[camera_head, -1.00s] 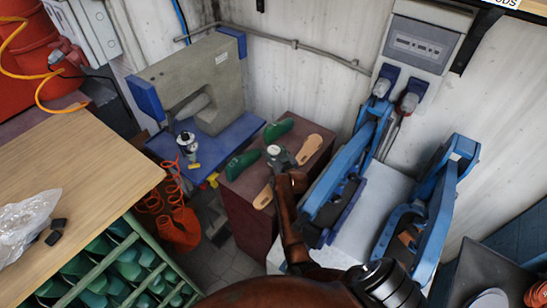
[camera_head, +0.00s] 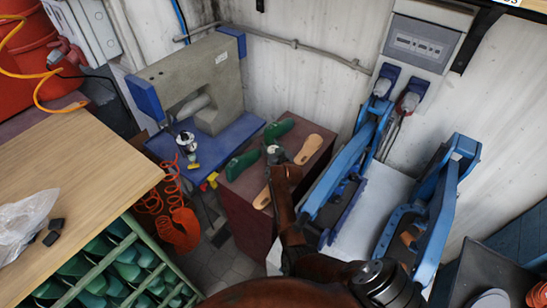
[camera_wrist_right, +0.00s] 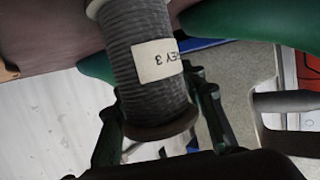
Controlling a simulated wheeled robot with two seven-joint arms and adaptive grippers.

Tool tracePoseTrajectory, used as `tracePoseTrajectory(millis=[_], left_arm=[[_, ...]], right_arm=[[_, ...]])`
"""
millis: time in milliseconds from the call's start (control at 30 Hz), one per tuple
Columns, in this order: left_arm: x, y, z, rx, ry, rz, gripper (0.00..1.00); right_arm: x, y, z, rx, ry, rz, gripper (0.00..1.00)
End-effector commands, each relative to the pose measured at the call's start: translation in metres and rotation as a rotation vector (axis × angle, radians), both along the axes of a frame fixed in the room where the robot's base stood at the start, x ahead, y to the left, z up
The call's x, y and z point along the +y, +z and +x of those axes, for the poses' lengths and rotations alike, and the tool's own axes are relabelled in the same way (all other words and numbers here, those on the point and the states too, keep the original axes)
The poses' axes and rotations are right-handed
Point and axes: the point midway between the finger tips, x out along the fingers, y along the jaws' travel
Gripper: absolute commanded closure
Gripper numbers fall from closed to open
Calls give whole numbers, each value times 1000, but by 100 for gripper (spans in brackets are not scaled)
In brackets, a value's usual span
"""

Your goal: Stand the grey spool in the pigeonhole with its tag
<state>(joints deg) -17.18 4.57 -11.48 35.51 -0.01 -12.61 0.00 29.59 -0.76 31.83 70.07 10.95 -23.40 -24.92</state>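The grey spool (camera_wrist_right: 148,85) is dark ribbed thread between two flanges, with a white label whose visible part reads "EY 3". It fills the middle of the right wrist view. My right gripper (camera_wrist_right: 155,105) has one finger on each side of it and appears shut on it. In the head view the right gripper (camera_head: 279,160) is over the dark red cabinet, and the spool's pale end (camera_head: 272,149) shows at its tip. I cannot tell whether the spool touches the cabinet. My left gripper is not in view. No tagged pigeonhole can be made out.
The dark red cabinet (camera_head: 247,206) also carries green shoe lasts (camera_head: 242,165) and tan soles (camera_head: 309,149). Blue lever presses (camera_head: 345,170) stand close on the right. A sewing machine (camera_head: 208,85) is behind left. A green rack (camera_head: 110,262) of lasts sits under the wooden bench (camera_head: 85,165).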

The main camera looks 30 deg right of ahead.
Motion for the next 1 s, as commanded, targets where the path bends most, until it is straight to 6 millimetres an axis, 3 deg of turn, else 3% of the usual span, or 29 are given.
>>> tracePoseTrajectory(millis=[500, 700, 867, 1000], left_arm=[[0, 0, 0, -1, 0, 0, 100], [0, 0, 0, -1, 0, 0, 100], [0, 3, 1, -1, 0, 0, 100], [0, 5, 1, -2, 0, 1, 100]], right_arm=[[0, 1, 0, -1, 0, 0, 100], [0, 3, 0, -2, 0, 0, 100], [0, 23, 1, -4, 1, -1, 100], [0, 52, 0, -5, 1, -3, 100]])
